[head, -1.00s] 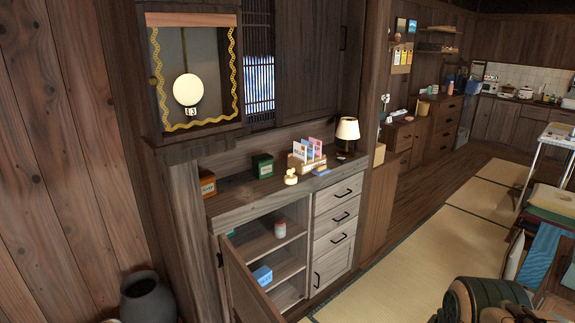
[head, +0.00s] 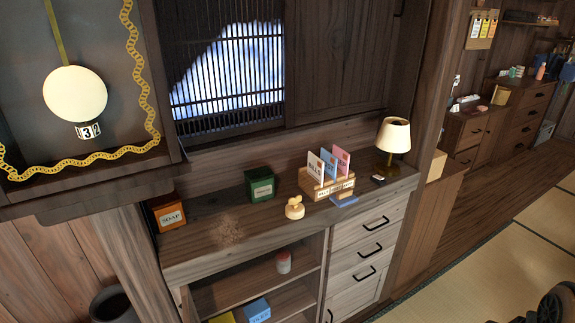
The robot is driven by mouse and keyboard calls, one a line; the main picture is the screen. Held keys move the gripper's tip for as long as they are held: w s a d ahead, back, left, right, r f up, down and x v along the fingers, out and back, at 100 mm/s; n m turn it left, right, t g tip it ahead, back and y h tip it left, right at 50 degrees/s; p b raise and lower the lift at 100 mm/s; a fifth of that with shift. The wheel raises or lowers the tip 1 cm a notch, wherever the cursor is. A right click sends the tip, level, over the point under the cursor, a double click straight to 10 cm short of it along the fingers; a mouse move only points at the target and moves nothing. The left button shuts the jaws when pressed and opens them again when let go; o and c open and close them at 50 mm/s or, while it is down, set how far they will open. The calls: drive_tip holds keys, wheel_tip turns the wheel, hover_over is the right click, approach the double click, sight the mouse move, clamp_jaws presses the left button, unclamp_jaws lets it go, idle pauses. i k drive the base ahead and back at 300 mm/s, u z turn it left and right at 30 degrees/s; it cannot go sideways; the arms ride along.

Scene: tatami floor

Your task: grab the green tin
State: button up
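The green tin (head: 260,185) is a small dark green box with a pale label on its front. It stands upright on the wooden cabinet top (head: 225,222), near the back. The orange soap box is to its left and the letter holder to its right. My gripper is not in view. A dark part at the lower right edge looks like part of my own body.
Also on the top are a soap box (head: 168,213), a small cream object (head: 294,208), a letter holder (head: 326,186) and a lamp (head: 392,140). A wall clock case (head: 76,92) overhangs the left end. Open shelves below hold a jar (head: 284,261) and a blue box (head: 258,310).

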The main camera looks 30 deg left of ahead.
sight(260, 182)
drive_tip(key=u, duration=0.5)
drive_tip(key=i, duration=0.95)
drive_tip(key=u, duration=1.4)
drive_tip(key=i, duration=0.6)
drive_tip(key=u, duration=0.55)
